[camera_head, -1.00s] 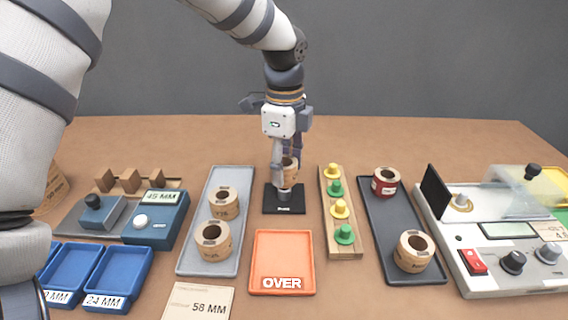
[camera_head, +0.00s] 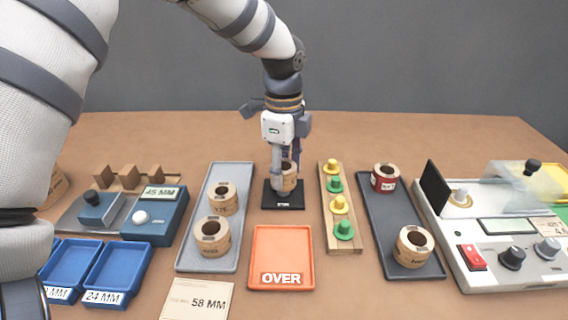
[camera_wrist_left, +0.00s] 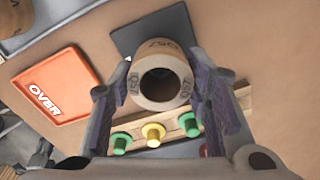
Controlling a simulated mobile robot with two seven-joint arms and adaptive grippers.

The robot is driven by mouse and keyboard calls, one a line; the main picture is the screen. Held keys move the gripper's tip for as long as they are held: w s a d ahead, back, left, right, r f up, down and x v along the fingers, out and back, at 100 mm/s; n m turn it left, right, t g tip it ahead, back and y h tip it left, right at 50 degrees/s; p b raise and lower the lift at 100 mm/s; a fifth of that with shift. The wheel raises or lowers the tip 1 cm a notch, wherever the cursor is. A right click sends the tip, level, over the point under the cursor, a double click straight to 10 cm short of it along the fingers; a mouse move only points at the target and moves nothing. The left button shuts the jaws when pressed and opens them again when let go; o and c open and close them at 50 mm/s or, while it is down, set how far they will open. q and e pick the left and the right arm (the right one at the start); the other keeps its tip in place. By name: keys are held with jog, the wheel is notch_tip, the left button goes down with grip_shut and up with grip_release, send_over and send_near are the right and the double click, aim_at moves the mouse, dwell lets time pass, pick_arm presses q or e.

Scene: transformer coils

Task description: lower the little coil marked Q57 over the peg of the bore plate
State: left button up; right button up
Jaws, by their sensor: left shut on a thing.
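The little coil marked Q57 (camera_head: 288,178) is a tan ring, held upright in my left gripper (camera_head: 284,182) at the black bore plate (camera_head: 284,203). In the left wrist view the coil (camera_wrist_left: 162,58) sits between the two fingers, its open bore facing the camera and Q57 printed on its rim. The dark bore plate (camera_wrist_left: 130,38) shows behind it. The peg is hidden by coil and fingers, so I cannot tell whether the coil is around it or just above it. My right gripper is not in view.
A grey tray (camera_head: 190,262) with two coils lies left of the plate, an orange OVER tray (camera_head: 282,245) in front. A wooden rack (camera_head: 328,215) with yellow and green pegs and a dark tray (camera_head: 375,235) with two coils are right.

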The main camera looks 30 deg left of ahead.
pick_arm(q)
jog(key=shift+f, duration=0.75)
jog(key=shift+r, duration=0.1)
dwell(0.3)
jog(key=shift+f, duration=0.4)
jog(key=o, duration=1.7)
